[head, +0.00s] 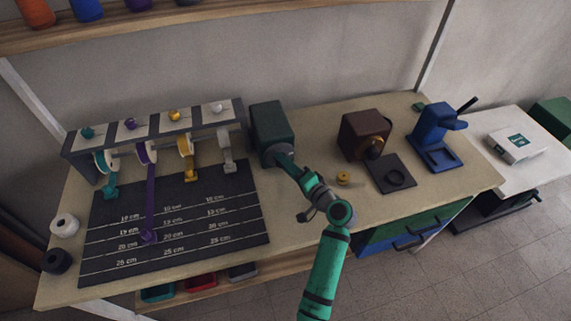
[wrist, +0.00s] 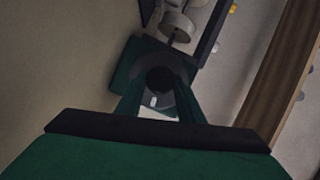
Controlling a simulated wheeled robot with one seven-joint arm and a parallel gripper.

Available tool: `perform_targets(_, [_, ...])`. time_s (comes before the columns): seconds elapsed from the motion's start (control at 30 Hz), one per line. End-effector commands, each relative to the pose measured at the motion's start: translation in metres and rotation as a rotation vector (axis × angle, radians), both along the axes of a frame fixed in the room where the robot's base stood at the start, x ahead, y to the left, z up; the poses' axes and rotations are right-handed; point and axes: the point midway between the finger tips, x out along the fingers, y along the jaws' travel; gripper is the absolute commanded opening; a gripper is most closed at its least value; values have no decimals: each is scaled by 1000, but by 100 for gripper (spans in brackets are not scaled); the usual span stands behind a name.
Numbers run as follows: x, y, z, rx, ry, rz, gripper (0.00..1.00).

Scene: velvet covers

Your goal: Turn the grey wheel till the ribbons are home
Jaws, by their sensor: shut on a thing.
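The grey wheel (head: 279,152) is on the front of a dark green box (head: 271,123) at the middle of the bench. My gripper (head: 288,164) is at the wheel and shut on it; in the wrist view the wheel (wrist: 186,104) shows between and behind the fingers, and they partly hide it. Left of the box, a rack holds teal, purple, yellow and white ribbon reels. The purple ribbon (head: 150,200) runs far down the marked board, its end near the lower lines. The teal ribbon (head: 111,180), yellow ribbon (head: 188,172) and white ribbon (head: 227,160) are short, ending near the board's top.
The dark measuring board (head: 180,240) lies below the rack. Right of my gripper stand a brown box with a crank (head: 362,133), a small brass piece (head: 343,178) and a blue press (head: 436,135). White and black rolls sit at the bench's left edge.

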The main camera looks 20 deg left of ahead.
Motion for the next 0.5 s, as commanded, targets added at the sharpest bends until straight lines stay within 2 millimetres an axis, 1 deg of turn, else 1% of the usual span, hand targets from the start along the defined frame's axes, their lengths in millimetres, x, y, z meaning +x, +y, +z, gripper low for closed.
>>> perform_targets(0.2, [1, -2, 0, 51, 34, -5, 12])
perform_targets(0.5, [1, -2, -1, 65, 43, -6, 12])
